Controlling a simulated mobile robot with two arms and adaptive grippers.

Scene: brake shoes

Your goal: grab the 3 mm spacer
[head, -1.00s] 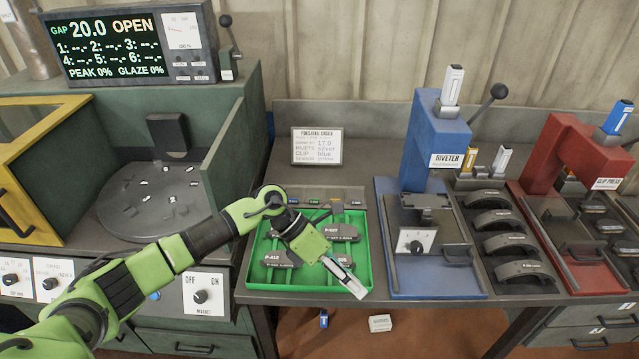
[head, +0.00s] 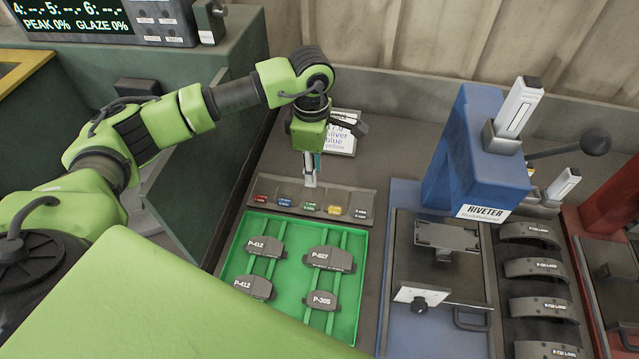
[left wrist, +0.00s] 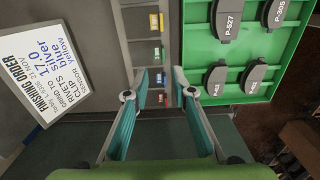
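The spacers lie in a narrow grey rack (head: 250,207) with a row of compartments: a red spacer (head: 261,199), a blue one (head: 285,202), a green one (head: 310,207), a yellow one (head: 334,210) and a grey one at the right end. The labels are too small to read, so I cannot tell which is 3 mm. My left gripper (head: 310,183) points down above the rack, near its middle. In the left wrist view the left gripper (left wrist: 160,72) is open and empty, with the blue spacer (left wrist: 159,76) seen between its fingertips. My right gripper is out of view.
A green tray (head: 227,262) with several brake pads lies in front of the rack. The order card (head: 341,135) stands behind my gripper. The blue riveter (head: 463,160) and a column of brake shoes (head: 535,270) stand to the right. A green machine wall (head: 215,130) is to the left.

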